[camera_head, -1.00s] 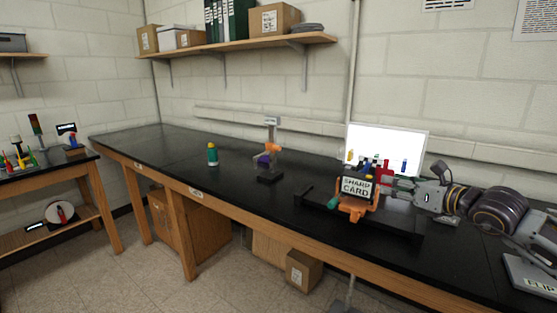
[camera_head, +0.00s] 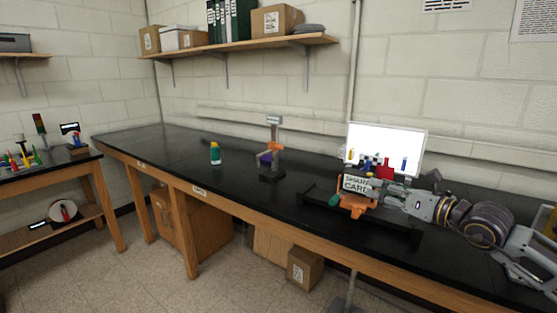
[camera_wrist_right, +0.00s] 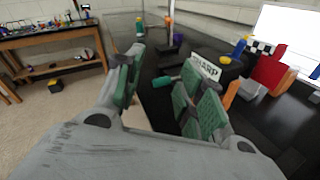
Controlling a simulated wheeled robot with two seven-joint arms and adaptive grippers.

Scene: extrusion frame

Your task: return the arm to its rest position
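My right arm comes in from the right over the black bench (camera_head: 130,145). My right gripper (camera_head: 388,193) is at the right side of the orange fixture (camera_head: 353,207) with the "SHARP CARD" sign (camera_head: 356,184). In the right wrist view the two green-padded fingers (camera_wrist_right: 165,98) are spread apart with nothing between them. The sign (camera_wrist_right: 205,67) is just beyond the right finger, which overlaps the fixture in the picture; I cannot tell if they touch. My left gripper is not in view.
A lit white panel (camera_head: 408,145) and a red block (camera_head: 385,172) stand behind the fixture. A green bottle (camera_head: 215,154) and a small stand (camera_head: 272,150) are further left. Bare bench lies between them. A shelf (camera_head: 240,47) hangs above.

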